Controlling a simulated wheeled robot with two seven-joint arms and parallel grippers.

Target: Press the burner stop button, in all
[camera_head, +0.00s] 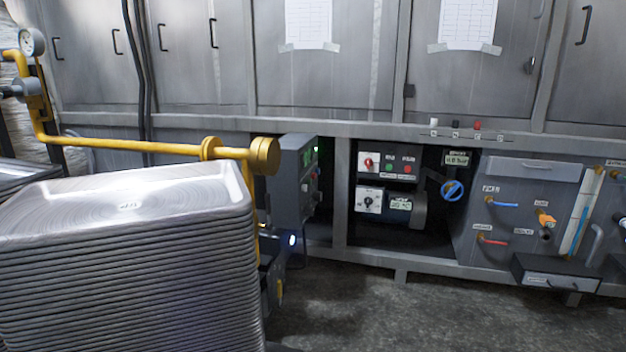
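No button is readable as the burner stop button; the labels are too small. A grey control box (291,182) stands right of the yellow pipe's end, turned so that its face with small buttons and a green light shows only edge-on. In the recess to its right, a white switch panel (369,163) has a red knob, with a green button (389,166) and a red button (408,169) beside it. A second panel (369,199) with a black knob is below. Neither of my grippers is in view.
A tall stack of metal trays (125,270) fills the left foreground. A yellow pipe (130,147) runs above it to a round cap (265,156). A blue handwheel (452,191) and a valve panel (525,210) are at right. The floor (400,315) in front is clear.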

